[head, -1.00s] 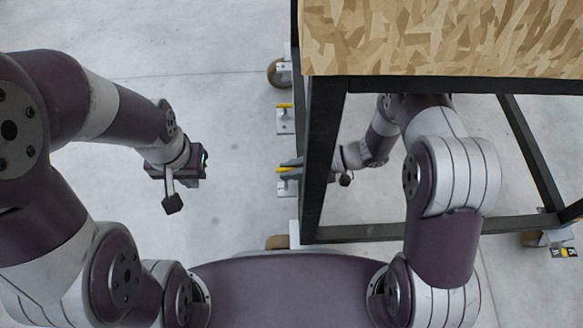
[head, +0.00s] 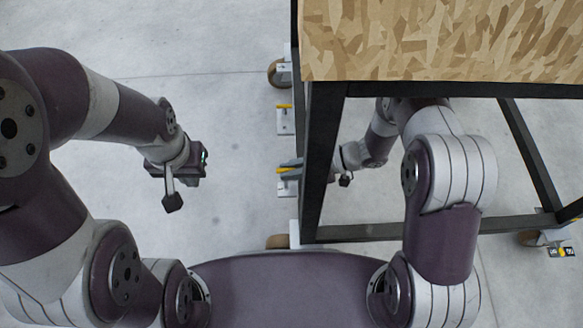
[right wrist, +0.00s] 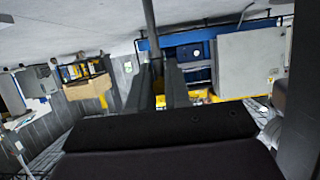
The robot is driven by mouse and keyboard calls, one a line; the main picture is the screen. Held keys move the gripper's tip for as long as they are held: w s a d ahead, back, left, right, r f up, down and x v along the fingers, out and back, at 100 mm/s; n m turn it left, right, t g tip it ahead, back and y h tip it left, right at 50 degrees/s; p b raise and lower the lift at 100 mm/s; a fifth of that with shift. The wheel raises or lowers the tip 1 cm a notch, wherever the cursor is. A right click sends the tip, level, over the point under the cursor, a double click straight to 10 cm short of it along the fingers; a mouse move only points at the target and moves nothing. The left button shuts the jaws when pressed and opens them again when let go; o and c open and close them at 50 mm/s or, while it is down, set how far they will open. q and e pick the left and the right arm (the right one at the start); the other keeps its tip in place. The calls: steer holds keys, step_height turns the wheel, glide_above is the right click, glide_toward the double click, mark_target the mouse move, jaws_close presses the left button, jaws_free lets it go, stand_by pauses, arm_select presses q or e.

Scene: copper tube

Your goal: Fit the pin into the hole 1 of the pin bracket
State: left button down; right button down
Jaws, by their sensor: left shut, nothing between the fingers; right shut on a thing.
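A yellow pin (head: 283,170) shows at the tips of my right gripper (head: 289,166), beside the dark left leg of the cart. My right gripper is shut on the pin. In the right wrist view, a bit of yellow (right wrist: 160,102) shows between its dark fingers (right wrist: 160,86). A pale bracket plate (head: 288,188) lies just below the pin in the head view; its holes are too small to tell, as is whether the pin is in one. My left gripper (head: 197,164) hangs over the open floor on the left, shut and empty; its fingertips are hardly visible.
Another pale bracket (head: 285,127) with a yellow piece (head: 284,106) sits farther up the cart's left side. The cart has a chipboard top (head: 440,40), a black frame (head: 326,150) and casters (head: 279,73). My right arm reaches through the frame. The floor at left is clear.

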mark_target(292, 189)
stand_by(0.5)
steer(key=shift+f+b, duration=2.25)
steer(key=shift+f, duration=1.45)
steer(key=c, duration=1)
jaws_free()
steer(key=p+v, duration=0.6)
steer(key=v, duration=0.6)
steer(key=shift+d, duration=0.35)
steer(key=shift+s+r, duration=0.1)
